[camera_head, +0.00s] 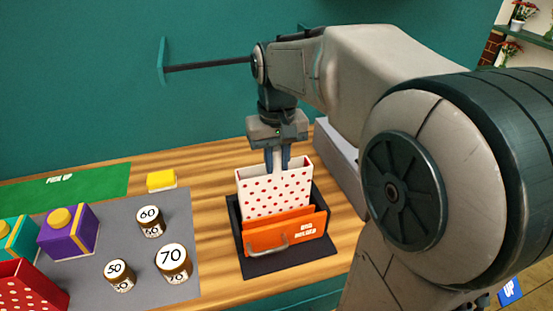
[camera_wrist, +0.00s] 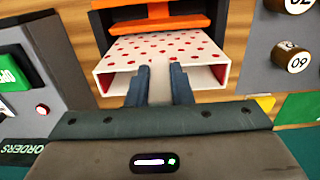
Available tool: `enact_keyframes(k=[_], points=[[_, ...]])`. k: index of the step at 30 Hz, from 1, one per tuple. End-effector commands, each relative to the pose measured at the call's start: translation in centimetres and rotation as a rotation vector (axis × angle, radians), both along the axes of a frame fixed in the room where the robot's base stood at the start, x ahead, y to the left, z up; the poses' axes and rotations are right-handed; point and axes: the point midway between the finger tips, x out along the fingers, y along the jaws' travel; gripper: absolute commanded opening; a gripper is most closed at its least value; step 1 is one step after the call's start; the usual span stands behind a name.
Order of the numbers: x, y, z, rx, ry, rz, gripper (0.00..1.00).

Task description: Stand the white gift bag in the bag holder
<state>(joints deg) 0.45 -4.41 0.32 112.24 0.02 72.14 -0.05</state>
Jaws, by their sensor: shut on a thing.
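The white gift bag with red dots (camera_head: 273,194) is upright in the bag holder, behind the holder's orange front panel (camera_head: 286,236). Its lower part is hidden by that panel, so I cannot tell whether it rests on the bottom. My gripper (camera_head: 277,164) points down from above and is shut on the bag's upper edge. In the wrist view the bag (camera_wrist: 165,47) shows its open top toward the camera, with my gripper's fingers (camera_wrist: 158,82) at the middle of its rim. The holder's orange part (camera_wrist: 150,20) lies beyond it.
Left of the holder, a grey mat (camera_head: 190,284) bears jars marked 50, 60 and 70 (camera_head: 172,262), a purple box (camera_head: 68,232), a teal box (camera_head: 18,238) and a red dotted item (camera_head: 32,287). A yellow block (camera_head: 161,180) lies behind. A grey box (camera_head: 338,157) stands close on the right.

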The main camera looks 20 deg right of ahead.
Motion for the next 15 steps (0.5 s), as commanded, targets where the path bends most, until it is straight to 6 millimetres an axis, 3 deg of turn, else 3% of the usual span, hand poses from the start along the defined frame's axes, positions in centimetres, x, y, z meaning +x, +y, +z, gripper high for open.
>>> enact_keyframes(k=[1, 3, 15], points=[[0.01, 0.00, 0.02, 0.000, 0.000, 0.000, 0.25], [0.01, 0.00, 0.02, 0.000, 0.000, 0.000, 0.45], [0.05, 0.00, 0.75, 0.000, -0.002, 0.000, 0.45]])
